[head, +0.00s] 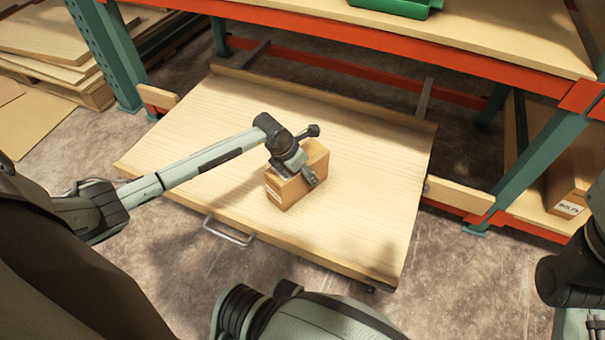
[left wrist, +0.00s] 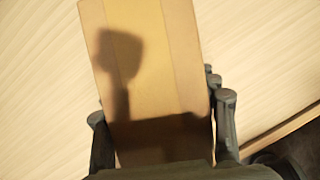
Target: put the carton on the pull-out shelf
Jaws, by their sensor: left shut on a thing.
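The carton (head: 286,191) is a small brown box with a white label, over the middle of the pull-out shelf (head: 230,115). The shelf is a pale wooden board, slid out from the rack, with a metal handle (head: 229,232) on its front edge. My left gripper (head: 300,172) is shut on the carton from above, with a finger on its side. In the left wrist view the carton (left wrist: 150,70) lies between both fingers, with the shelf's wood (left wrist: 260,50) behind it. The carton looks upright and at or very near the board; I cannot tell if it touches. My right gripper is not in view.
An orange and green rack (head: 545,165) frames the shelf. A green bin (head: 395,6) stands on the upper level. Another labelled carton (head: 575,187) sits at the right. Flat boards (head: 45,35) are stacked at the left. The board around the held carton is clear.

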